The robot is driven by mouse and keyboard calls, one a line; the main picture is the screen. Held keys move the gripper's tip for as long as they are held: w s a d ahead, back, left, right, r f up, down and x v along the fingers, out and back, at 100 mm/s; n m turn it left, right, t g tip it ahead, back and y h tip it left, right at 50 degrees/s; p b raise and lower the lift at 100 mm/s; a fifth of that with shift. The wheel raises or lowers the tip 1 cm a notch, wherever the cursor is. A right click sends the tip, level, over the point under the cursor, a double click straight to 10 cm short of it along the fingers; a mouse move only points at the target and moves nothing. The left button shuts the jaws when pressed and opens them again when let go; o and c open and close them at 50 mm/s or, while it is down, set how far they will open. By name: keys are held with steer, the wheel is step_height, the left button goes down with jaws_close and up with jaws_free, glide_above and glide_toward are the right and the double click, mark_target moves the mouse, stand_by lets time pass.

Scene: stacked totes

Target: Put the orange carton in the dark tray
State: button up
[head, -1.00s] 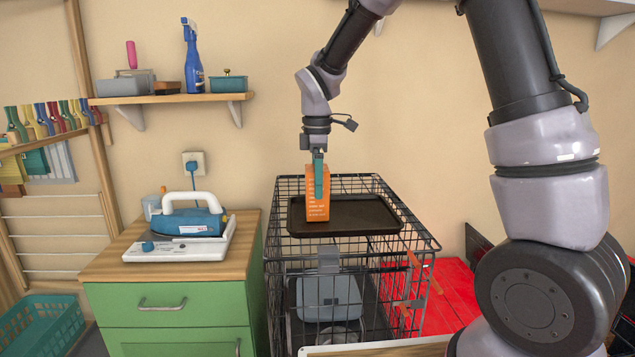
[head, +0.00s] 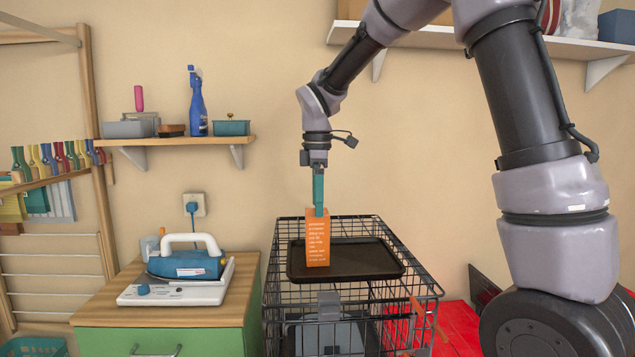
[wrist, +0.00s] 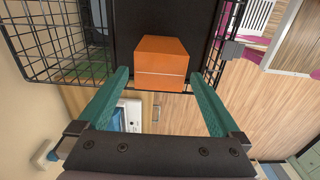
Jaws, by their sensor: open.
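The orange carton (head: 318,240) stands upright on the left part of the dark tray (head: 368,262), which lies on top of a black wire crate. My gripper (head: 318,205) is above the carton and points down. In the wrist view the teal fingers of my gripper (wrist: 162,100) are spread wide, with the orange carton (wrist: 162,62) ahead of them and a gap on each side. The fingers do not hold it. The dark tray (wrist: 124,30) shows beside the carton there.
The wire crate (head: 425,290) stands right of a green cabinet (head: 165,338) with a wooden top. An iron (head: 186,262) sits on that top. A wall shelf (head: 178,141) holds a blue spray bottle (head: 196,105) and boxes. A red surface (head: 460,325) lies to the right.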

step_height(320, 180, up, 6)
steer(key=shift+f, duration=0.1)
steer(key=s+d+r+m+t+y, duration=0.25)
steer(key=s+d+r+m, duration=0.35)
steer(key=s+d+m, duration=0.35)
steer(key=s+d+f+m+t, duration=0.1)
steer(key=s+d+m+t, duration=0.3)
steer(key=s+d+m, duration=0.5)
steer(key=shift+s+d+f+m+t, duration=0.15)
steer(key=shift+d+f+m+t, duration=0.2)
steer(key=shift+m, duration=1.5)
steer(key=shift+h, duration=0.25)
